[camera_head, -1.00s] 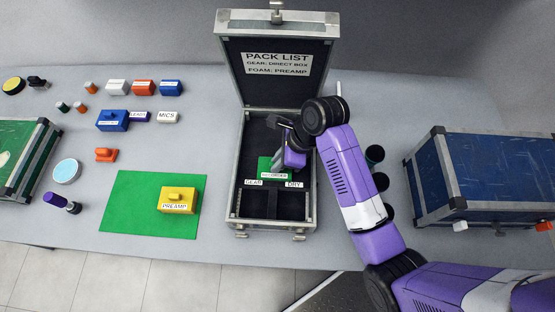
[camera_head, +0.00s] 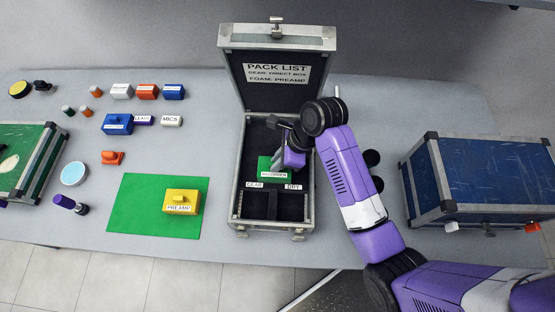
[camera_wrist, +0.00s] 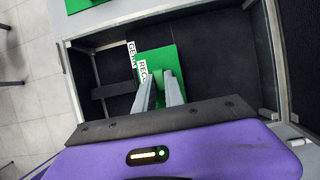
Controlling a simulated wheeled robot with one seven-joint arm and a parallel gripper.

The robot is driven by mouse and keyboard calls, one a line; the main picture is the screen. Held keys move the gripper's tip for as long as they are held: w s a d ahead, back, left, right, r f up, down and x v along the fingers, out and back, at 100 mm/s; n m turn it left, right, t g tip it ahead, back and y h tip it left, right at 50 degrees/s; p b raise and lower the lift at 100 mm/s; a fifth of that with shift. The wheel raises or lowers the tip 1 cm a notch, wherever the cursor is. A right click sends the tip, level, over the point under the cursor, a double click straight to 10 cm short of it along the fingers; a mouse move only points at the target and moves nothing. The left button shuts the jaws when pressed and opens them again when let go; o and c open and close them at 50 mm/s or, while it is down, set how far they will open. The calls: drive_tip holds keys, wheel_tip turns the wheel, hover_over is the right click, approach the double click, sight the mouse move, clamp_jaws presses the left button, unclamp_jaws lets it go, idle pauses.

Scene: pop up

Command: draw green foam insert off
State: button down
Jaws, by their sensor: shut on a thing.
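The green foam insert (camera_head: 267,167) with a white label, its word partly hidden, is inside the open case (camera_head: 236,190). It also shows in the wrist view (camera_wrist: 163,56), partly covered by the fingers. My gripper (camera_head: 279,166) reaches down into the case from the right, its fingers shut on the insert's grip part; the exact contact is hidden. In the wrist view the two fingers (camera_wrist: 160,88) stand close together over the green block. The insert looks to be within the case walls, above the GEAR and DRY compartments' labels; I cannot tell its height off the floor.
The case lid (camera_head: 277,75) stands open with a pack list. A yellow PREAMP block (camera_head: 181,202) sits on a green mat (camera_head: 130,210) at left. Small labelled blocks lie farther left. A blue case (camera_head: 480,180) stands at right, a green case (camera_head: 38,165) at far left.

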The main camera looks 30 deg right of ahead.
sight(269, 164)
drive_tip(key=shift+r+p, duration=1.3)
drive_tip(key=shift+r, duration=0.9)
